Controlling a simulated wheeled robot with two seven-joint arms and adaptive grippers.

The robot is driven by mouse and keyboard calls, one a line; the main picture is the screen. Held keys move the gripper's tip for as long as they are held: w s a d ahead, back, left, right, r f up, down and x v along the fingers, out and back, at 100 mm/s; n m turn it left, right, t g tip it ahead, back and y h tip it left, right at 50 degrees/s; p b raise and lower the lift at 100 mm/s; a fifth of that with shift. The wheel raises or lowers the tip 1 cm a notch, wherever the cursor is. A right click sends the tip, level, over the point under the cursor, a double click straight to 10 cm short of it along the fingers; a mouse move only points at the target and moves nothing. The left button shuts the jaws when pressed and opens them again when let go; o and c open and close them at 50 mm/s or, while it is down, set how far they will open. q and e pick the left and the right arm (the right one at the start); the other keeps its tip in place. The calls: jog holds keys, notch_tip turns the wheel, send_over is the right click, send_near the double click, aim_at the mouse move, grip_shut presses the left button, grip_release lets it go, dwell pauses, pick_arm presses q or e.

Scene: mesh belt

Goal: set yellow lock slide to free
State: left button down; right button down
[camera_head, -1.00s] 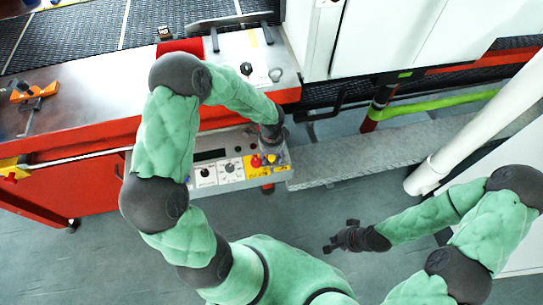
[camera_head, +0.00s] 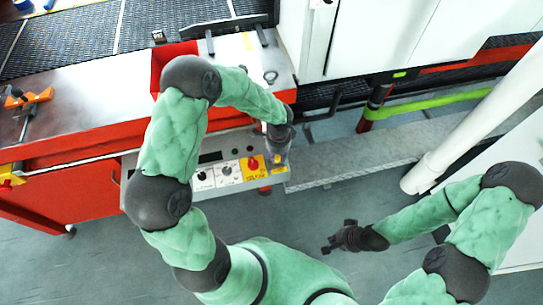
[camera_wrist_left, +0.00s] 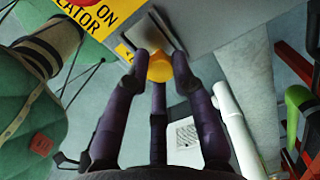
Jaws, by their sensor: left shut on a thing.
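The yellow lock slide's knob (camera_wrist_left: 160,67) shows as a round yellow piece between my left fingertips in the left wrist view. It sits at the near end of a dark slot (camera_wrist_left: 158,32) on the grey control panel. My left gripper (camera_wrist_left: 158,72) is shut on the knob, with purple-black fingers around it. The slide's position marks cannot be read. My right gripper (camera_head: 330,246) hangs over the floor, apart from everything; its finger gap is unclear.
The control panel (camera_head: 215,158) carries a red knob (camera_head: 253,163) on a yellow label and dark dials, left of my left gripper. A metal table (camera_head: 100,88) and red bin (camera_head: 172,56) stand behind. A white pipe (camera_head: 470,125) slants at right. Floor in front is clear.

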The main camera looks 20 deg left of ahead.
aim_at(279, 157)
pick_arm(q)
jog(key=shift+w+d, duration=0.15)
jog(key=c, duration=1)
grip_release()
jog(key=shift+d, duration=0.1)
jog(key=shift+c, duration=0.2)
jog(key=shift+r, duration=0.15)
notch_tip(279, 157, up, 12)
jog(key=s+d+f+n+h, duration=0.2)
jog(key=s+d+f+n, duration=0.2)
jog(key=s+f+n, duration=0.3)
jog(key=s+d+f+n+h, duration=0.2)
jog(key=s+d+f+n, duration=0.3)
jog(key=s+f, duration=0.5)
notch_tip(279, 157, down, 7)
jog(key=n, duration=0.2)
jog(key=shift+s+d+r+n, duration=0.2)
jog(key=shift+s+d+n, duration=0.05)
jog(key=shift+n, duration=0.05)
